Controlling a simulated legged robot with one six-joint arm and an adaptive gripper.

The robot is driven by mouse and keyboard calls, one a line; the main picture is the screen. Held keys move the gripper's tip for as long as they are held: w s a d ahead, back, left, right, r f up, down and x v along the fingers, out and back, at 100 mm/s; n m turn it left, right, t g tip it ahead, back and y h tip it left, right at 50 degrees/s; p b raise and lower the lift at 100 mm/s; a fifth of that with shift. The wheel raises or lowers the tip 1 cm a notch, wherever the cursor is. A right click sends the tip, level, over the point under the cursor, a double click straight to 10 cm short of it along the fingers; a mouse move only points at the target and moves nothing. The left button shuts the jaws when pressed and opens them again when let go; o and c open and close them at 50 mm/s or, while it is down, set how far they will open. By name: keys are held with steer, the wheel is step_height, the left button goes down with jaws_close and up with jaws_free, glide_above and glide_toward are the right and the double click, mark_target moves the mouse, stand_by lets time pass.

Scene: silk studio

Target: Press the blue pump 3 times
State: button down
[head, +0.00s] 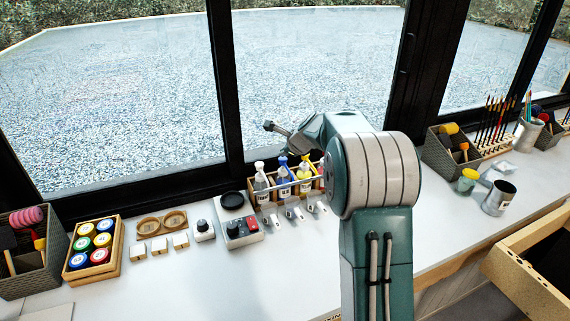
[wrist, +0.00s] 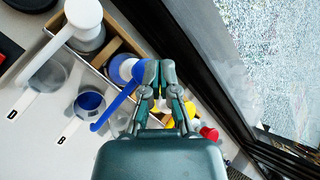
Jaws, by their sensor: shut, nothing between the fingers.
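The blue pump (head: 282,160) tops a bottle in the wooden rack, between a white pump (head: 259,166) and a yellow pump (head: 305,160). In the wrist view the blue pump's spout (wrist: 118,106) slants down-left over a small cup of blue liquid (wrist: 90,101) by the letter B. My gripper (wrist: 160,68) is shut and empty. Its fingertips show just right of the blue pump's head and overlap its edge; I cannot tell whether they touch. In the head view my arm hides the fingers. The yellow pump is partly hidden behind the fingers in the wrist view.
The wooden rack (head: 264,197) stands against the dark window frame (head: 150,195). A white pump (wrist: 82,14) and a red pump (wrist: 208,132) flank the middle ones. Left are a button box (head: 242,232) and a paint tray (head: 93,248); right is a metal cup (head: 498,198).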

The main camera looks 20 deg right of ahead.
mark_target(284, 159)
steer(key=shift+f, duration=0.9)
stand_by(1.0)
steer(key=shift+r, duration=1.35)
steer(key=shift+r, duration=3)
